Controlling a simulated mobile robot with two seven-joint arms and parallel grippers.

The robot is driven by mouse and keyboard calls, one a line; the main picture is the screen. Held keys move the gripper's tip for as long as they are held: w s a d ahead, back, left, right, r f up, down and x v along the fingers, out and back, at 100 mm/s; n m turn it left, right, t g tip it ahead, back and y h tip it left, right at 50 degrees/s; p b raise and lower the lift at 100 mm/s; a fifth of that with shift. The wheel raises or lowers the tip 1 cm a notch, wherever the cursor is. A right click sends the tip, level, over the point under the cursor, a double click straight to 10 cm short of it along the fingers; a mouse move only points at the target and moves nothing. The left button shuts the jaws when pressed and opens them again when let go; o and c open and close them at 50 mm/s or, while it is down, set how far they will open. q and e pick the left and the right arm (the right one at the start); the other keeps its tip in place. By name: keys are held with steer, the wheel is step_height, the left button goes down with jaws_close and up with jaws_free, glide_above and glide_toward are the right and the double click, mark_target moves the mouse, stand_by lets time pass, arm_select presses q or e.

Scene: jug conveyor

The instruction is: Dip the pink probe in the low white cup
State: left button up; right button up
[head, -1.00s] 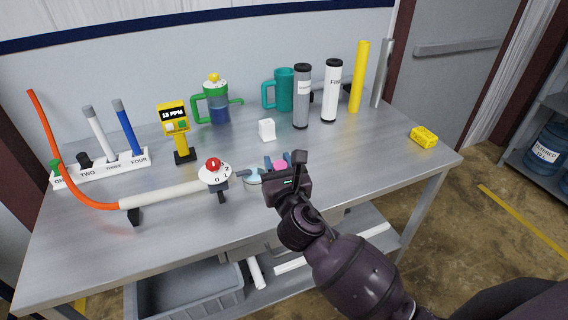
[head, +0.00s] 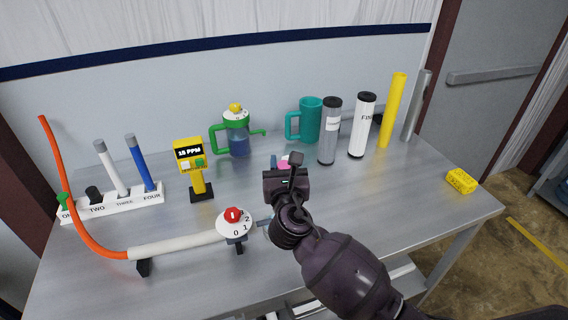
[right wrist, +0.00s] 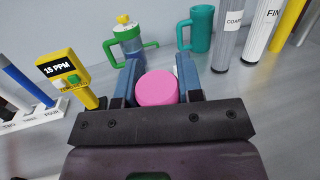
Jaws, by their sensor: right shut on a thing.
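The pink probe (right wrist: 157,88) shows as a round pink end between the two blue-grey fingers of my right gripper (right wrist: 157,76) in the right wrist view. My right gripper is shut on it. In the head view only a little of the pink probe (head: 284,165) shows beyond the gripper body, over the middle of the table; its lower end is hidden. The low white cup cannot be made out clearly now. A sliver of white shows just past the pink probe, and my gripper and wrist cover the table there. My left gripper is not in view.
A valve with a red knob (head: 233,215) and pale pipe lies left of my wrist. A yellow meter (head: 190,160) reads 15 PPM. Behind stand a green-handled jug (head: 236,140), teal mug (head: 311,120) and tall cylinders (head: 330,135). The right front tabletop (head: 400,205) is clear.

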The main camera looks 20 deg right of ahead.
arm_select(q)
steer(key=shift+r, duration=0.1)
arm_select(e)
steer(key=shift+p, duration=0.3)
steer(key=shift+f+b, duration=0.6)
steer(key=shift+f, duration=0.25)
steer(key=shift+f+b, duration=0.6)
steer(key=shift+f, duration=0.35)
steer(key=shift+f+b, duration=0.6)
steer(key=shift+f, duration=0.35)
steer(key=shift+f+b, duration=0.8)
steer(key=shift+f, duration=0.6)
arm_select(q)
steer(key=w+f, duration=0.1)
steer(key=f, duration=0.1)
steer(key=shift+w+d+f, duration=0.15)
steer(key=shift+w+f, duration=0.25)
arm_select(e)
steer(key=shift+f, duration=0.1)
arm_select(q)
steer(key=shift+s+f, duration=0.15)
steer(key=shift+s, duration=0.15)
